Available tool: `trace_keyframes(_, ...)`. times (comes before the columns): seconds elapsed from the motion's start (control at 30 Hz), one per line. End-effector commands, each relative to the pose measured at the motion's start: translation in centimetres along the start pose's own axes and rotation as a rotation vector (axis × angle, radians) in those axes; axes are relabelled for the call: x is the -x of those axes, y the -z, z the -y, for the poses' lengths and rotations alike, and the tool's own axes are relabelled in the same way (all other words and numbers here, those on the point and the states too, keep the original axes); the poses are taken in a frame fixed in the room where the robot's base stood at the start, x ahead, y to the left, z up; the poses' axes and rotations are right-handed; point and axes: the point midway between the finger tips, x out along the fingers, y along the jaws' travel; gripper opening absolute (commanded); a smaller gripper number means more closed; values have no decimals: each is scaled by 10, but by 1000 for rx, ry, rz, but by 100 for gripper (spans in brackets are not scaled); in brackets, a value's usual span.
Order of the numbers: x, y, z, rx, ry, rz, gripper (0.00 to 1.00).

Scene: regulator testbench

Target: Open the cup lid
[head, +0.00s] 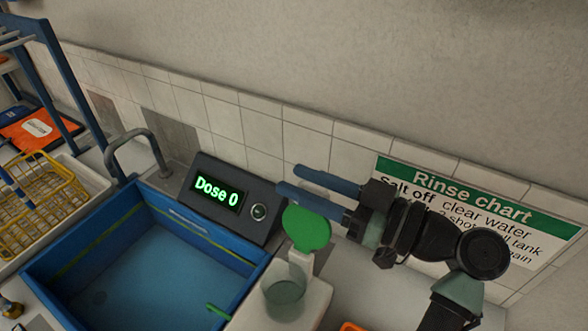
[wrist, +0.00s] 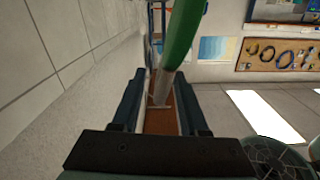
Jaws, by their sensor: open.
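The clear, greenish cup (head: 285,294) stands on a white block at the right end of the blue sink. Its round green lid (head: 307,228) stands raised, well up off the cup's rim, above a white hinge piece (head: 301,262). In the wrist view the lid (wrist: 183,38) shows nearly edge-on, ahead of the fingers and toward the right one. My gripper (head: 289,178) is open and empty, with its two blue fingers above and behind the lid, near the wall. In the wrist view my gripper (wrist: 160,88) shows a wide gap. I cannot tell whether a finger touches the lid.
A dark console (head: 233,200) reading "Dose 0" stands left of the lid. The blue sink (head: 150,262) has a grey faucet (head: 140,150) behind it. A rinse chart (head: 470,205) hangs on the tiled wall behind my arm. A yellow wire rack (head: 45,195) is at far left.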

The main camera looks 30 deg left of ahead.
Motion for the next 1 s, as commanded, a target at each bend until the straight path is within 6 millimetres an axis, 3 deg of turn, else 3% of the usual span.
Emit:
trace_keyframes(0.2, -17, 0, 0, 0, 2, 0, 44)
trace_keyframes(0.47, -18, 0, 0, 0, 0, 0, 44)
trace_keyframes(0.73, -18, 0, 0, 0, 0, 0, 0)
trace_keyframes(1.0, -18, 0, 0, 0, -1, 0, 0)
